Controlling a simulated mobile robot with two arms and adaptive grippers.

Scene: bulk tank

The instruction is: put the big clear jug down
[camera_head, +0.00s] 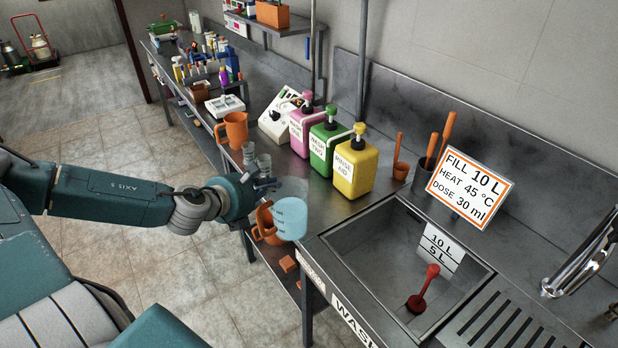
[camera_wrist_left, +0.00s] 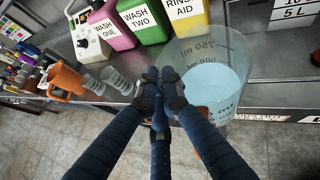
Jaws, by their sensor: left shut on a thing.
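The big clear jug (camera_head: 291,216) holds pale blue liquid and is by the front edge of the steel bench, left of the sink. In the left wrist view the jug (camera_wrist_left: 215,75) shows its 750 ml and 500 ml marks. My left gripper (camera_head: 263,186) is shut on it at its left side; the fingers also show in the left wrist view (camera_wrist_left: 161,88). The jug's base is not clearly seen, so I cannot tell whether it touches the bench. My right gripper is out of view.
Yellow (camera_head: 356,166), green (camera_head: 328,145) and pink (camera_head: 302,130) pump bottles stand behind the jug. Small clear cups (camera_head: 263,164) and an orange jug (camera_head: 236,130) stand to the left. The sink (camera_head: 400,262) holds a red plunger-like tool (camera_head: 424,288). Another orange vessel (camera_head: 265,224) shows beside the jug.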

